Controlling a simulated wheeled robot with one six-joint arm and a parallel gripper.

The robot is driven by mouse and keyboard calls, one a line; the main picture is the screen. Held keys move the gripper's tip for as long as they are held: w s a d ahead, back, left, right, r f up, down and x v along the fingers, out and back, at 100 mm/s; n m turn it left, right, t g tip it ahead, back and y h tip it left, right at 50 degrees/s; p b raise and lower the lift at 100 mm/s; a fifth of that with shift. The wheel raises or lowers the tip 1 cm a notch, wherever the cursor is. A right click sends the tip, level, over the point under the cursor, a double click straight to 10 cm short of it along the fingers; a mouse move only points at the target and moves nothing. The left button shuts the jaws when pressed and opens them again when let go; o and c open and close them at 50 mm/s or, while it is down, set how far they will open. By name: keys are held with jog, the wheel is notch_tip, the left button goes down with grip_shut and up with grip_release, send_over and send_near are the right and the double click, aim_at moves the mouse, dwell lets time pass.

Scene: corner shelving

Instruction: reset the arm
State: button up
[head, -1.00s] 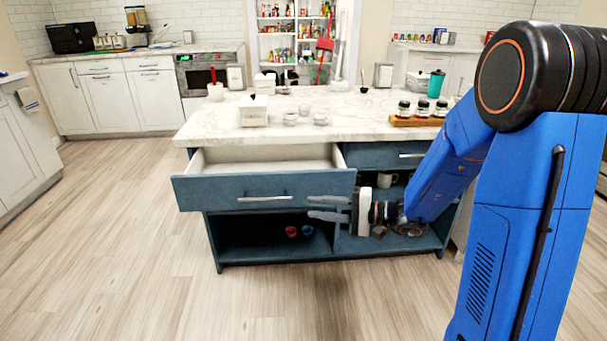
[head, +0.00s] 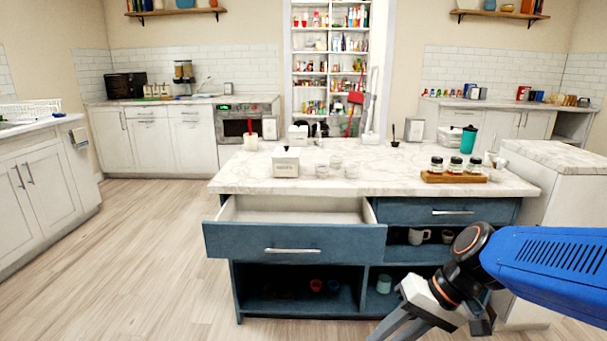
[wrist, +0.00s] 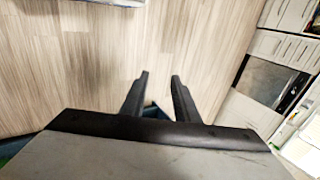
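My gripper (wrist: 158,80) shows in the wrist view with its two dark fingers apart and nothing between them. Wood-look floor lies beyond the fingertips. In the head view my gripper is at the lower right, in front of the island's lower shelves, with its fingers pointing down and left and partly cut off by the bottom edge. My blue arm comes in from the right edge.
The blue island (head: 445,229) has an open, empty-looking top-left drawer (head: 295,243) that sticks out left of my gripper. A mug (head: 419,237) and small cups (head: 316,285) sit on its shelves. A white counter (head: 560,153) stands at the right. Floor at left is clear.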

jog(key=s+d+r+t+h, duration=0.1)
jog(key=s+d+t+h, duration=0.1)
jog(key=d, duration=0.4)
jog(key=s+d+r+t+h, duration=0.2)
jog(key=s+d+h, duration=0.1)
jog(key=d, duration=0.3)
jog(key=shift+d+r+h, duration=0.2)
jog(key=shift+r+h, duration=0.1)
jog(key=shift+h, duration=0.5)
